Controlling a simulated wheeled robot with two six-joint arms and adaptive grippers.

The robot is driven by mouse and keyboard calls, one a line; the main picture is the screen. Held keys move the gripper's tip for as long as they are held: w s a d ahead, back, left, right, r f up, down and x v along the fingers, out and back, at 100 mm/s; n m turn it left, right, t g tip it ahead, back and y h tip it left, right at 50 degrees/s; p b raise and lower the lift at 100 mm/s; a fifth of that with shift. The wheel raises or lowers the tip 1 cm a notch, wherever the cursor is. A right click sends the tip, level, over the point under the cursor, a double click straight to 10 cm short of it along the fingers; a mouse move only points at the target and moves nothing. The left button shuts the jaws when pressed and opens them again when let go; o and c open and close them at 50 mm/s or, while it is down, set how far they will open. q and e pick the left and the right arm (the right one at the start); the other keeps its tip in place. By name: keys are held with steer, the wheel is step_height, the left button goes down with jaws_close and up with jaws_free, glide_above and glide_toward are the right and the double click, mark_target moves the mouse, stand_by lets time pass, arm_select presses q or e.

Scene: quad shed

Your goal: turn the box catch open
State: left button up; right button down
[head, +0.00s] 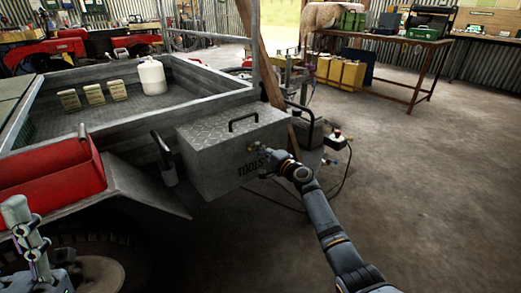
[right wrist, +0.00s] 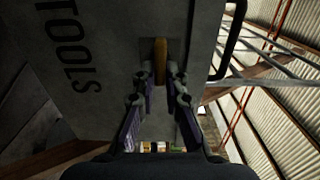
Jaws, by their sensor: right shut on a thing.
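The grey tread-plate box (head: 225,150) marked TOOLS sits at the front of the trailer, its lid down with a black handle on top. My right gripper (head: 262,150) reaches the upper part of its front face. In the right wrist view, the catch (right wrist: 160,62) is a brass-brown lever standing out from the box face (right wrist: 110,75). My right gripper (right wrist: 160,84) is shut on the catch, with a finger on each side. The fingers hide part of the catch. A grey metal mechanism at the lower left edge appears to be my left gripper (head: 32,243); its jaws are unclear.
The trailer bed (head: 60,122) holds a white jug (head: 152,77) and several small tan packs. A red box (head: 50,190) is at left. A hose or cable lies on the floor beyond my right arm. The concrete floor (head: 430,180) at right is clear.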

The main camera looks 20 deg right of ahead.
steer(key=c, duration=1.4)
jaws_free()
steer(key=shift+w+r, duration=0.1)
steer(key=shift+r, duration=0.2)
steer(key=shift+f, duration=0.2)
steer(key=v, duration=1.2)
